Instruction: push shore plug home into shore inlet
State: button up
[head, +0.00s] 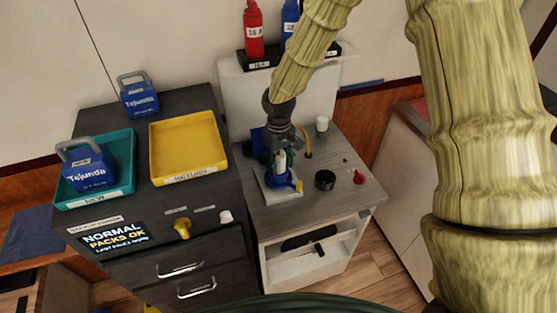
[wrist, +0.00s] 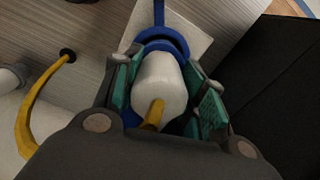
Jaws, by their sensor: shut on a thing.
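The shore plug is a white cylinder (wrist: 160,85) with a yellow cable at its back end, and my gripper (wrist: 162,88) is shut on it in the wrist view. The shore inlet is a blue ring (wrist: 163,42) on a pale base plate, just beyond the plug's front. In the head view my gripper (head: 281,160) points down over the inlet (head: 279,181) on the grey bench. The plug lines up roughly with the ring. I cannot tell how deep it sits, as the plug and fingers hide the opening.
The grey bench (head: 310,205) also holds a black round knob (head: 325,180), a red knob (head: 359,176) and a white cylinder (head: 322,124). To the left are a yellow tray (head: 187,177) and a teal tray (head: 125,188) with a blue pack (head: 86,166).

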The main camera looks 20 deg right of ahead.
jog(key=shift+f+b, duration=0.45)
jog(key=shift+f, duration=0.4)
jog(key=o, duration=1.4)
jog(key=shift+r, duration=0.1)
notch_tip(320, 180, up, 12)
jog(key=shift+f, duration=0.1)
